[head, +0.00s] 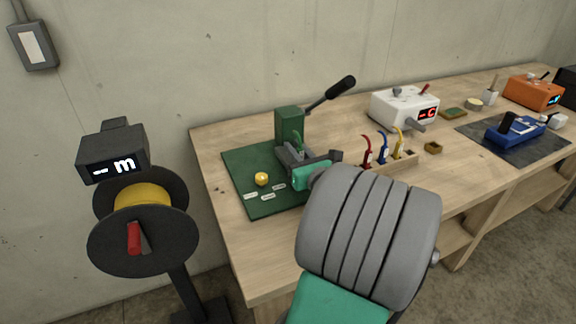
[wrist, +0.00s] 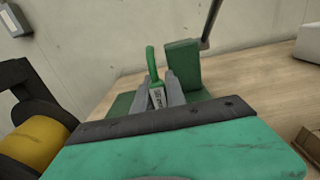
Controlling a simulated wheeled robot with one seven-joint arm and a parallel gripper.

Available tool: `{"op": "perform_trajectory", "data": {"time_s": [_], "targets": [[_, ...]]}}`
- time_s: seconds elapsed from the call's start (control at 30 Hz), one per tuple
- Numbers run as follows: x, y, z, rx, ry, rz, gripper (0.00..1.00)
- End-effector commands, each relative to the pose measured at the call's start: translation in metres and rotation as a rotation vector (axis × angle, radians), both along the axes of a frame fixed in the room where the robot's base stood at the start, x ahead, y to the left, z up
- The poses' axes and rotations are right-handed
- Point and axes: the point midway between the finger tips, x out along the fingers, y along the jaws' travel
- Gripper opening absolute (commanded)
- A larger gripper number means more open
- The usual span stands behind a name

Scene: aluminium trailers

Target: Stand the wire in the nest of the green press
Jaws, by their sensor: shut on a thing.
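The green press (head: 289,125) stands on a green base plate (head: 242,170) at the left end of the bench, its black-knobbed lever (head: 340,88) raised to the right. My gripper (wrist: 158,92) is shut on a green wire (wrist: 152,62) with a pale printed tag (wrist: 157,97). The wire points up, its top bent over, just in front of the press body (wrist: 182,63). In the head view the wire (head: 299,138) shows only in part, beside the press. The nest and the wire's lower end are hidden, so I cannot tell whether they touch.
A yellow button (head: 262,179) and pale labels (head: 268,197) are on the base plate. Red (head: 367,150), blue (head: 382,146) and yellow (head: 398,140) wires stand in a wooden rack (head: 405,161) to the right. A white device (head: 404,106) stands behind. A yellow spool (head: 142,197) stands left of the bench.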

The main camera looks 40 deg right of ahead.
Motion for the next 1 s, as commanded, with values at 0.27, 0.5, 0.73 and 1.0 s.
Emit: {"op": "perform_trajectory", "data": {"time_s": [0.27,0.5,0.73,1.0], "targets": [[-0.004,-0.005,-0.025,-0.001,0.0,-0.011,0.0],[-0.004,-0.005,-0.027,0.001,0.001,-0.012,0.0],[-0.004,-0.005,-0.027,0.0,0.001,-0.011,0.32],[-0.004,-0.005,-0.027,0.0,0.001,-0.011,0.38]]}}
